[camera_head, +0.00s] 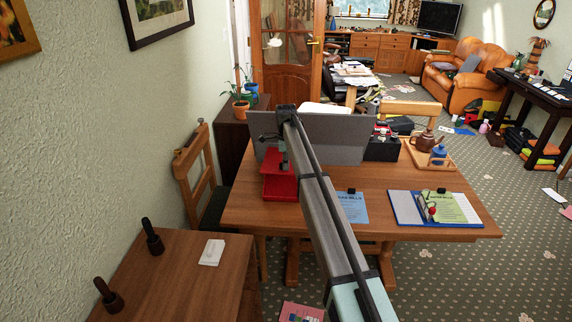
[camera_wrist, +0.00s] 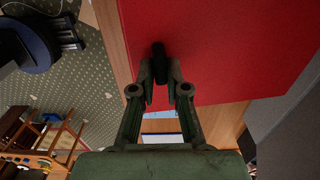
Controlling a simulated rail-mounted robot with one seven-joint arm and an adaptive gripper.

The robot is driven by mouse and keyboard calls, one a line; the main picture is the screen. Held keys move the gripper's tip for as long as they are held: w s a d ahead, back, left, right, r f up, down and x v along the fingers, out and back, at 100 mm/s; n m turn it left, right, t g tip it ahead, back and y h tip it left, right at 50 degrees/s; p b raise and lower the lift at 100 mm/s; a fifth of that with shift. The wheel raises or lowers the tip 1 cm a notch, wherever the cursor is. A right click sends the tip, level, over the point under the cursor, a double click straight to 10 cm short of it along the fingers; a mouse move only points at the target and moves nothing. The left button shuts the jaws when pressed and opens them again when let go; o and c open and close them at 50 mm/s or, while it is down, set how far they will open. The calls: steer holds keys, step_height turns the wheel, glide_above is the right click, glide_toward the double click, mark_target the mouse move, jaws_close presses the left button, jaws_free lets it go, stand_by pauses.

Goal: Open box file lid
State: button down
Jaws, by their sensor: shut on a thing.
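The red box file (camera_head: 279,186) is on the wooden table (camera_head: 390,200), at the left of its top, in front of a grey upright panel. My arm hides part of it in the head view. In the wrist view a broad red face of the box file (camera_wrist: 220,50) fills the upper right. My gripper (camera_wrist: 161,76) is shut on a small dark tab (camera_wrist: 159,60) at the red face. How far the lid is raised is not clear.
The grey panel (camera_head: 345,135) stands close behind the box file. A blue sheet (camera_head: 352,207), a clipboard (camera_head: 405,208) and a tray with a brown teapot (camera_head: 425,141) lie to the right. A wooden chair (camera_head: 195,165) stands left of the table.

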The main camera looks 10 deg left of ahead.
steer(key=c, duration=1.2)
jaws_free()
steer(key=shift+r, duration=0.1)
step_height(320, 180, up, 12)
